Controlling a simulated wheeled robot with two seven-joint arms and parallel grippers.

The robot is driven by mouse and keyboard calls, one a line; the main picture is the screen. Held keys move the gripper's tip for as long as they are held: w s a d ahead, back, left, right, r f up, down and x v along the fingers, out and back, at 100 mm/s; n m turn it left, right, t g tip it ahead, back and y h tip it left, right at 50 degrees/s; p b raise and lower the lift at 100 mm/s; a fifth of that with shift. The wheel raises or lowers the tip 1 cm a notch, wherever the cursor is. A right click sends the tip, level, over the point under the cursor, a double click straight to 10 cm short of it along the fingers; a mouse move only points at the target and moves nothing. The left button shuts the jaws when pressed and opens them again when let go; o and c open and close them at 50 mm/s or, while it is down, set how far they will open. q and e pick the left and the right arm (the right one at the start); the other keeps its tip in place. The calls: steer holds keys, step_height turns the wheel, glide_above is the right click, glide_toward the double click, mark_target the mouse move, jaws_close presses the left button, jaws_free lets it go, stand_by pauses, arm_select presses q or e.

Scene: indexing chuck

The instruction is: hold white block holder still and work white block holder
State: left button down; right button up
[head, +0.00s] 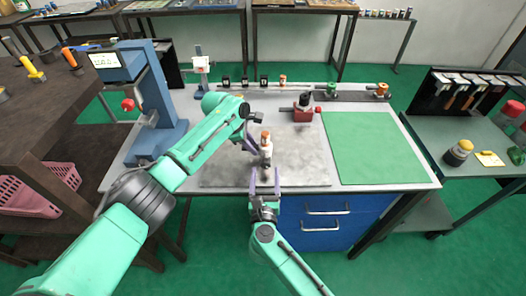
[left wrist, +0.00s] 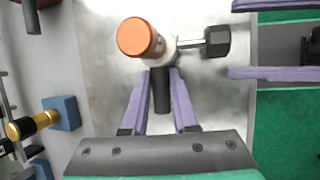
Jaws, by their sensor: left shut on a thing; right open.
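The white block holder (head: 266,155) stands upright on the grey plate in the head view, with an orange top. In the left wrist view its orange top (left wrist: 140,37) is seen from above, with a black handle (left wrist: 161,92) and a black knob (left wrist: 217,41) sticking out. My left gripper (head: 252,147) is shut on the black handle, which lies between its fingers (left wrist: 160,85) in the left wrist view. My right gripper (head: 265,172) is open on the near side of the holder. Its spread fingers (left wrist: 240,40) are close to the knob's end; contact cannot be told.
A green mat (head: 375,148) lies clear on the right. A blue press (head: 155,105) stands on the left. Small parts line the table's back.

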mark_target(266, 167)
steer(key=w, duration=0.5)
steer(key=shift+d, duration=0.15)
jaws_close()
stand_by(1.3)
steer(key=n, duration=0.3)
steer(key=shift+n, duration=0.3)
steer(key=n, duration=0.5)
jaws_free()
steer(key=shift+d, duration=0.1)
